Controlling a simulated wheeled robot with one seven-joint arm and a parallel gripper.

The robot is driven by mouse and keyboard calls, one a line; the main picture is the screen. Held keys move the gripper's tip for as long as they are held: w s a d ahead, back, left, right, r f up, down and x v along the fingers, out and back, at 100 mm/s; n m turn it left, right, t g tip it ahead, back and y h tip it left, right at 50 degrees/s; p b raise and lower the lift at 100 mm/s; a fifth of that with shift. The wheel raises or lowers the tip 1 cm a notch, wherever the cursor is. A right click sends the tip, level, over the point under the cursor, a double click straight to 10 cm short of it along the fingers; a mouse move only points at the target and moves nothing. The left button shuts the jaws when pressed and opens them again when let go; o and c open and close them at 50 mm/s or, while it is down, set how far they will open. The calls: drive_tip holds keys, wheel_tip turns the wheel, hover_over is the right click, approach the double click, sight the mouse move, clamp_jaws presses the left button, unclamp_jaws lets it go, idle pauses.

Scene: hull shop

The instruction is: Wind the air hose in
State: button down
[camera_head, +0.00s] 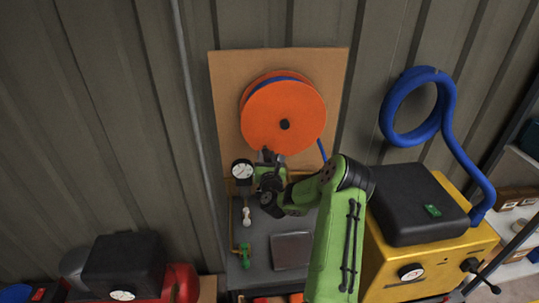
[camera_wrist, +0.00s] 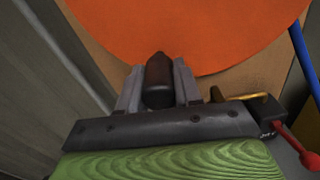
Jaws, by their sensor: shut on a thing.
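The orange hose reel (camera_head: 285,105) is mounted on a wooden board on the wall, with a dark hub at its centre. The blue air hose (camera_head: 322,150) shows at the reel's upper rim and hangs from its lower right side; it also shows at the right edge of the wrist view (camera_wrist: 302,48). My gripper (camera_head: 268,157) is at the lower left of the reel's face. In the wrist view its two grey fingers are shut on a dark, rounded crank handle (camera_wrist: 158,78) in front of the orange disc. The hose's lower end is hidden behind my arm.
A pressure gauge (camera_head: 242,169) stands close left of my gripper. Below is a grey bench (camera_head: 262,226) with a flat plate and small valves. A yellow machine (camera_head: 400,265) with a black top and a thick blue coil stands right. A red compressor (camera_head: 182,282) is lower left.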

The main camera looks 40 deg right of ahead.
drive_tip(key=shift+w+a+r+m+p, duration=0.3)
drive_tip(key=shift+a+r+m+p, duration=0.05)
drive_tip(key=shift+a+r+m, duration=0.15)
drive_tip(key=shift+d+f, duration=0.1)
drive_tip(key=c, duration=0.8)
unclamp_jaws()
drive_tip(key=shift+s, duration=0.15)
drive_tip(key=b+v, duration=1.2)
drive_tip(key=v, duration=0.3)
drive_tip(key=shift+s+a, duration=0.15)
drive_tip(key=shift+a, duration=0.2)
